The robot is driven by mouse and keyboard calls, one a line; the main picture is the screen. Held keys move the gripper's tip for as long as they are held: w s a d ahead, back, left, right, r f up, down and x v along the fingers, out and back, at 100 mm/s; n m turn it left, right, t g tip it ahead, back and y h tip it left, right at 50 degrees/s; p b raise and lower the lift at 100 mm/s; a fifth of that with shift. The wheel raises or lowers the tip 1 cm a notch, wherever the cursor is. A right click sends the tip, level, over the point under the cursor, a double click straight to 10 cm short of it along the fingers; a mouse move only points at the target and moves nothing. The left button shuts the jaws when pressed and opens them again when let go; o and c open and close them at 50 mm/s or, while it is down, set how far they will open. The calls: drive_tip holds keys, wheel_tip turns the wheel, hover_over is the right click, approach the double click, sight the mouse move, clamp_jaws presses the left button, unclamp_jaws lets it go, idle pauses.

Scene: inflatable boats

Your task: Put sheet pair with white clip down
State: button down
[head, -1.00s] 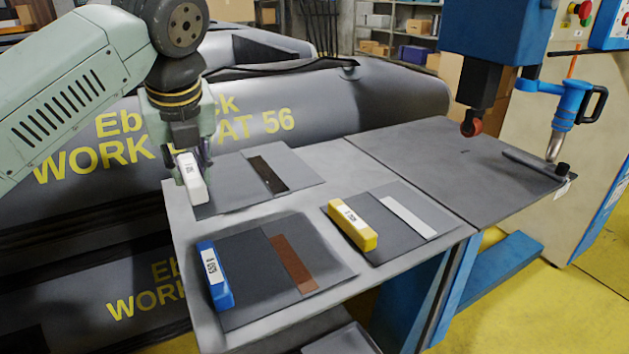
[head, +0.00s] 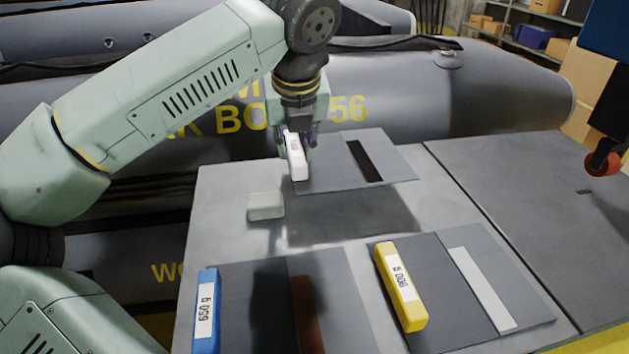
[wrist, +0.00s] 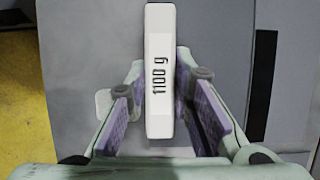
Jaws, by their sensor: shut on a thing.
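My gripper (head: 297,150) is shut on the white clip (head: 298,163), which bears a label. The wrist view shows the clip (wrist: 159,60) between my fingers, marked 1100 g. The clip grips one edge of a grey sheet pair (head: 330,167) with a black strip (head: 364,160). The pair hangs above the far part of the grey table (head: 225,200), with a dark shadow below and apart from it.
A small pale grey block (head: 265,206) lies on the table, left of the shadow. Sheet pairs with a blue clip (head: 206,312) and a yellow clip (head: 400,287) lie nearer. A grey inflatable boat (head: 470,95) stands behind. The table's right part (head: 520,200) is largely bare.

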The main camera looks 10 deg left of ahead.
drive_tip(key=shift+d+f+p, duration=0.1)
drive_tip(key=shift+f+p, duration=0.35)
drive_tip(key=shift+f, duration=2.4)
drive_tip(key=shift+f, duration=0.2)
drive_tip(key=c, duration=1.4)
unclamp_jaws()
drive_tip(key=shift+r, duration=0.1)
